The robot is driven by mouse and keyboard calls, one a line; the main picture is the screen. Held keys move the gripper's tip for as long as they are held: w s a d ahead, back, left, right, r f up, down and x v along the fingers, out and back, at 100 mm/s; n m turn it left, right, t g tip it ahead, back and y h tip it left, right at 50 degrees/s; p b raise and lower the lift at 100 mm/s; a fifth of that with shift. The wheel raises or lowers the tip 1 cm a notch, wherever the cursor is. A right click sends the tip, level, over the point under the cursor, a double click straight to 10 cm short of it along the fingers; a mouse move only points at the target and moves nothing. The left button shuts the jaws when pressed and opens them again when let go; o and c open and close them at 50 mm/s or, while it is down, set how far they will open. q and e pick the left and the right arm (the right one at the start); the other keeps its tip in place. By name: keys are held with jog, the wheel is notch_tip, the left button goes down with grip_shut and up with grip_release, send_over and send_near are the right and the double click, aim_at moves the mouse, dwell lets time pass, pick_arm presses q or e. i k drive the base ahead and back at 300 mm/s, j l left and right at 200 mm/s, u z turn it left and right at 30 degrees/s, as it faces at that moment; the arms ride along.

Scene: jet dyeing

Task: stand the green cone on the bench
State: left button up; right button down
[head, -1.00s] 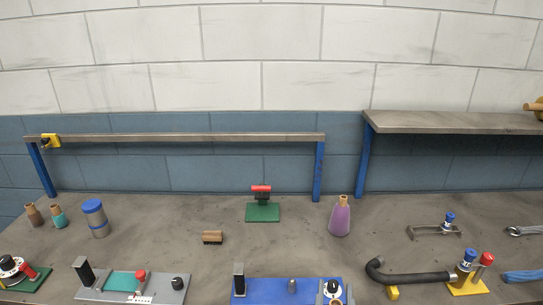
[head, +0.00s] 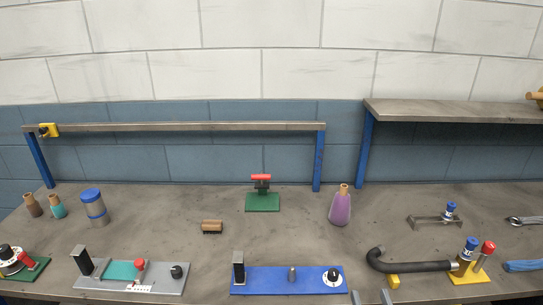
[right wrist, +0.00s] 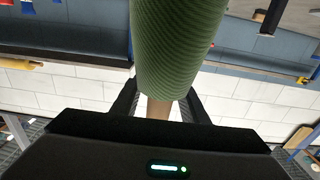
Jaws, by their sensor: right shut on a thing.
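The green cone (right wrist: 178,45) fills the upper middle of the right wrist view. It is a green ribbed yarn cone with a brown core end (right wrist: 158,108). My right gripper (right wrist: 160,110) is shut on it at the brown end, and the picture there is upside down. In the head view only the grey fingertips of my right gripper (head: 371,298) show at the bottom edge; the green cone is not visible there. The bench (head: 285,232) spreads across the head view. My left gripper is not in view.
A purple cone (head: 340,208) stands right of centre. A blue-based fixture (head: 312,281) and a black hose (head: 415,266) lie along the front. Bare bench shows between the brush and the purple cone.

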aim_at(298, 225)
jog(key=i+l+u, duration=0.2)
jog(key=u, duration=0.15)
jog(key=i+l+u, duration=0.7)
jog(key=k+j, duration=0.05)
jog(key=k, duration=0.05)
